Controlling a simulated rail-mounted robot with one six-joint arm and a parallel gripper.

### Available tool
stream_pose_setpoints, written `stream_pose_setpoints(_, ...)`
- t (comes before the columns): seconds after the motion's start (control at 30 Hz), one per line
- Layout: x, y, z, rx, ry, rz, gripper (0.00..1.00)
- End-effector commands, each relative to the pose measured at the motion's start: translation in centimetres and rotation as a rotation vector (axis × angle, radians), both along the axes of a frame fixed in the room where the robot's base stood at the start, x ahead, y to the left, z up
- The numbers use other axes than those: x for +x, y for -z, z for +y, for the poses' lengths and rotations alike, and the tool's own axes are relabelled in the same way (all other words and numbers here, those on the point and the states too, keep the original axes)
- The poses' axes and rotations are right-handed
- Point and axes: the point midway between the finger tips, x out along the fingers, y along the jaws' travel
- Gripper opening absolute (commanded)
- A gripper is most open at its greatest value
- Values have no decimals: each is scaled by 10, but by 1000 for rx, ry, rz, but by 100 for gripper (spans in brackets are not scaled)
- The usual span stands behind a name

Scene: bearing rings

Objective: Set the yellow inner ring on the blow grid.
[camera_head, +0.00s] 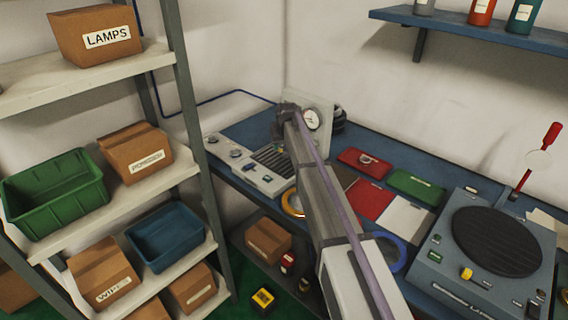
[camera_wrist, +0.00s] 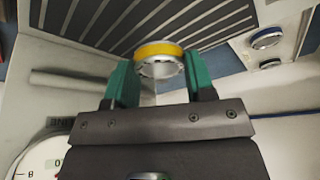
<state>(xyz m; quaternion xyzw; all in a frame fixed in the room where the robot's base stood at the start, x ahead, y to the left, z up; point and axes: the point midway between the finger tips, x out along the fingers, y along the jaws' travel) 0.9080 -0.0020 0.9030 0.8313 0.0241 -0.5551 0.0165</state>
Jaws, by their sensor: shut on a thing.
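My gripper (camera_wrist: 160,75) is shut on the yellow inner ring (camera_wrist: 159,49), a short silver ring with a yellow band, held between two green fingertips. The blow grid (camera_wrist: 95,20), a pale panel with dark slots, lies beyond the ring in the wrist view. I cannot tell whether the ring touches it. In the head view the blow grid (camera_head: 268,162) is on the grey unit at the back left of the bench. My gripper (camera_head: 287,108) is near it there, largely hidden by my arm, and the held ring cannot be made out.
A pressure gauge (camera_head: 312,118) stands on an upright panel close behind my gripper. An orange-rimmed ring (camera_head: 293,203) and a blue ring (camera_head: 392,253) lie on the bench, partly behind my arm. Red (camera_head: 372,200) and white (camera_head: 406,219) mats lie right of my arm. A round dark turntable (camera_head: 496,241) stands further right.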

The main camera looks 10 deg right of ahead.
Motion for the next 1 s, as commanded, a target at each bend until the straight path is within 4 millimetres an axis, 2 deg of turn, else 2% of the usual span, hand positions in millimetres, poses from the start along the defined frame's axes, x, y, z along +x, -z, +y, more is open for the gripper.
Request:
stream_pose_setpoints(0.13,0,9,0,0,0,0,25)
stream_pose_setpoints(0.3,0,42,0,0,0,0,25)
stream_pose_setpoints(0.5,0,37,0,0,0,0,25)
stream_pose_setpoints(0.67,0,42,0,0,1,0,25)
stream_pose_setpoints(0.7,0,41,0,0,1,0,52)
stream_pose_setpoints(0.93,0,40,0,0,0,0,74)
stream_pose_setpoints(1.0,0,40,0,0,0,0,75)
